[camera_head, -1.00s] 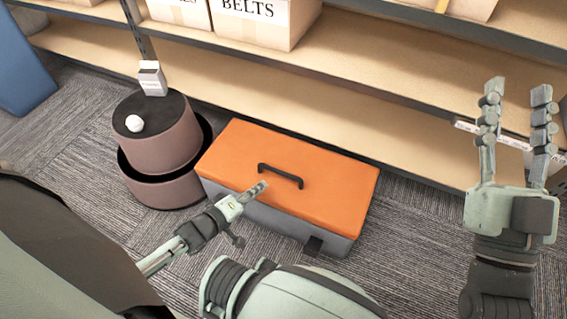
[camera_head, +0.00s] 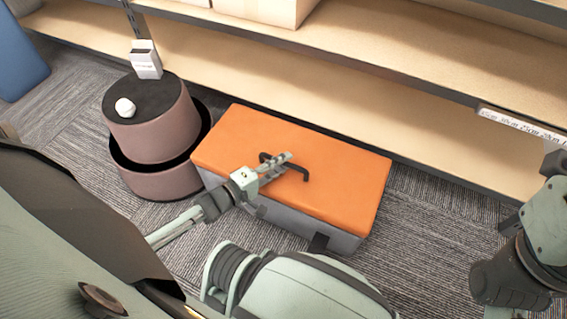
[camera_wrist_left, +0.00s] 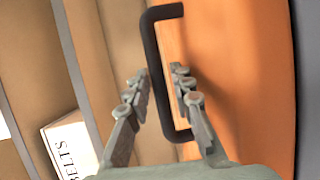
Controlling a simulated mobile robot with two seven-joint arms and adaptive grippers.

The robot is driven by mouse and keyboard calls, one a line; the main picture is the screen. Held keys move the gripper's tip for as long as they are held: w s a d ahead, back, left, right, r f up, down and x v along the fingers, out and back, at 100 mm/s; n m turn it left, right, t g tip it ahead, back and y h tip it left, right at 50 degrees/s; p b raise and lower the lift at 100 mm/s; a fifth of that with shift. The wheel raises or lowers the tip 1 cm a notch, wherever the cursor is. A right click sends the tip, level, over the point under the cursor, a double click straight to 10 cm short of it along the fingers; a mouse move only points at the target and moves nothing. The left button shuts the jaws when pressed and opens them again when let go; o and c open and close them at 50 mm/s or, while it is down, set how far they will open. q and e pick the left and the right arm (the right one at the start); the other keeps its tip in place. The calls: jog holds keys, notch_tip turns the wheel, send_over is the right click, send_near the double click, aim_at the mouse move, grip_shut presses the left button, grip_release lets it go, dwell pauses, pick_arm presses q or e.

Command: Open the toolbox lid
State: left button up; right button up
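The toolbox (camera_head: 280,222) stands on the carpet with a grey body and an orange lid (camera_head: 340,185), which is shut. A black bar handle (camera_head: 298,172) is on top of the lid. My left gripper (camera_head: 282,163) is over the lid at the handle. In the left wrist view, the open fingers of the left gripper (camera_wrist_left: 158,85) lie on either side of the handle (camera_wrist_left: 155,60), with gaps visible. Whether a finger touches it, I cannot tell. My right arm (camera_head: 545,220) is at the right edge, its fingers out of frame.
A wooden shelf (camera_head: 400,110) runs behind the toolbox. Carpet (camera_head: 430,220) is free to the right.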

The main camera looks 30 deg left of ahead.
pick_arm(q)
jog(key=shift+w+d, duration=0.1)
jog(key=shift+w, duration=0.25)
grip_shut()
dwell(0.3)
